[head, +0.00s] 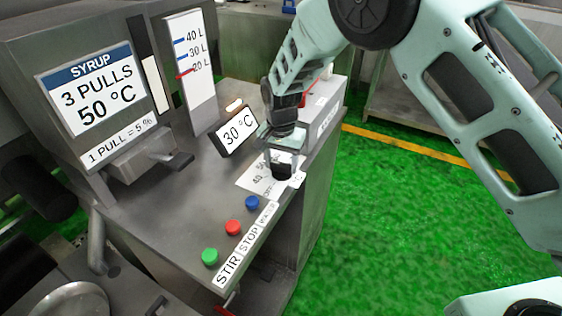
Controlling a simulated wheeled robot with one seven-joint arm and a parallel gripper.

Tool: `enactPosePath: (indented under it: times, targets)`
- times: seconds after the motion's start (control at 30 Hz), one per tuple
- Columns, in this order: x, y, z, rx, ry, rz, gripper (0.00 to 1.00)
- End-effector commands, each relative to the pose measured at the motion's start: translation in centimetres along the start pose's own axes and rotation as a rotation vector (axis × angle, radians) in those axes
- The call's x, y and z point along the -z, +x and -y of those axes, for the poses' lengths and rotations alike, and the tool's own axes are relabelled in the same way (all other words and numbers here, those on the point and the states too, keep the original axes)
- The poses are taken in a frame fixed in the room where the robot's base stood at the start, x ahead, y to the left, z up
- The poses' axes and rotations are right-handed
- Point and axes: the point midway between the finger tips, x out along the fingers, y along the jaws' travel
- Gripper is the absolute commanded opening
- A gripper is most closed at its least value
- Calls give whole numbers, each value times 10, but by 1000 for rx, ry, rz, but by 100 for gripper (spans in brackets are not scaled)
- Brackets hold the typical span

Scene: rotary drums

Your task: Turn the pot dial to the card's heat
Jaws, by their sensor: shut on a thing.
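The pot dial is a black knob (283,171) on a white scale plate (256,182) at the right edge of the steel console; part of the scale, with 40 and 50 marks, shows. My gripper (282,160) points down from above and is shut on the knob, hiding much of it and its pointer. The syrup card (90,90) at left reads 3 PULLS, 50 °C, with 1 PULL = 5 % below it. A small tilted display (238,131) behind the dial reads 30 °C.
Green (210,256), red (233,227) and blue (252,202) buttons line the console's front edge beside labels STIR, STOP and a third, hard to read. A level gauge (190,75) stands behind. A lever (178,160) juts out below the card. Green floor is open at right.

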Motion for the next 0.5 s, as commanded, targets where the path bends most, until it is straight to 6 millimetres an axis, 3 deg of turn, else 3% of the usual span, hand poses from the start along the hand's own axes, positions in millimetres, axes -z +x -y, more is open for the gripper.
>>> enactPosePath:
  times: [0.5]
  targets:
    - [1,-1,0,1,148,-1,34]
